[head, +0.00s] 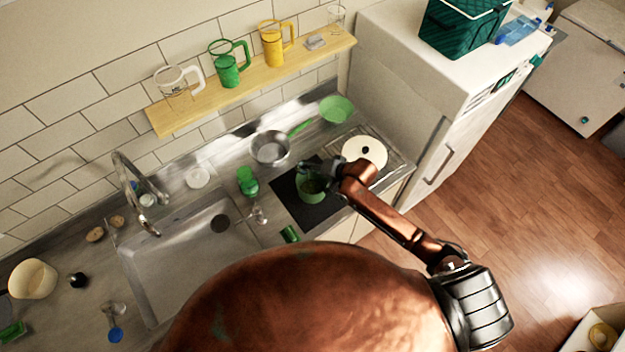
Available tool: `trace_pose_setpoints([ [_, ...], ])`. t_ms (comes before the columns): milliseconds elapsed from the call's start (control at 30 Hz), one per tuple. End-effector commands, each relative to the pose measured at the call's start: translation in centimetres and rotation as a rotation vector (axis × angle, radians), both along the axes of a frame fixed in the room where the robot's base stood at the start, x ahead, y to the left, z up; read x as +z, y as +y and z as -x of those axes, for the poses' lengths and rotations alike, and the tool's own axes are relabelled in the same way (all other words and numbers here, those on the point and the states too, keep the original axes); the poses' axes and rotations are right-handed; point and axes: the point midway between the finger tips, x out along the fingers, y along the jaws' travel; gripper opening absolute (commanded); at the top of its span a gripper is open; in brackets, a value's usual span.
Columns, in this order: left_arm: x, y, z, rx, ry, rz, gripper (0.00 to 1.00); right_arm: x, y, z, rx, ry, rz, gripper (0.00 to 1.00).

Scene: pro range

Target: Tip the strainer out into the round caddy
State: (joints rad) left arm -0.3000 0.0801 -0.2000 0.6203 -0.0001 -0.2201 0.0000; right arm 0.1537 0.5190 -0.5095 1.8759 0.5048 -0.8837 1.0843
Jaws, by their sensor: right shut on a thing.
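My right gripper (318,173) reaches in over the black mat (288,203) and is shut on a green cup-shaped thing (312,194), which looks like the strainer. The gripper partly covers its top, and I cannot make out its contents. It is over the mat, but I cannot tell whether it touches it. A round cream tub (33,279), possibly the round caddy, stands at the far left of the counter. A white round thing with a dark centre (378,151) lies on the rack right of my gripper. My left gripper is not in view.
A metal pan (270,148) and a green bowl (336,109) stand behind the mat. Green bottles (247,183) and a small glass (259,214) stand left of it. The sink (180,265) and tap (140,185) lie farther left. A shelf (205,101) holds mugs above.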

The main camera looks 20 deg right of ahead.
Motion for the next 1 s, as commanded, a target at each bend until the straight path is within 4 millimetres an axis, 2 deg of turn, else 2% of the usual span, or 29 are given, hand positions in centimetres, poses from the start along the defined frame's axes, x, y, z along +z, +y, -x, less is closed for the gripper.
trace_pose_setpoints([
  [1000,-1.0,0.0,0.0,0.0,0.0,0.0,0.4,-0.4,-0.4,0.6,0.0,-0.093,-0.065,0.0],
])
